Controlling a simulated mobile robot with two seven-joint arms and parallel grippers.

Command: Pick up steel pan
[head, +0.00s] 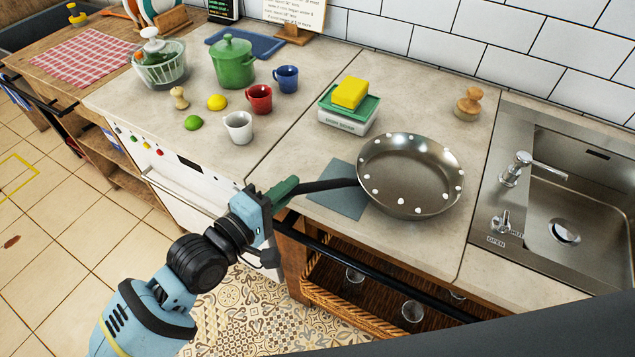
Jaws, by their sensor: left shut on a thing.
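The steel pan (411,176) is on or just above the counter, left of the sink; I cannot tell whether it touches the surface. It is round and shiny, with several small white pieces around its inner wall and a long dark handle (325,186) pointing left. My left gripper (285,192) is at the counter's front edge, shut on the end of the pan's handle. The fingers hide the handle's tip. My right gripper is not in view.
A blue-grey cloth (339,190) lies under the handle. A box with a yellow sponge (350,93) stands behind the pan. A wooden brush (468,104) and the sink (563,215) are to the right. A white cup (238,128) and a red cup (259,98) stand left. A black rail (385,275) runs along the front.

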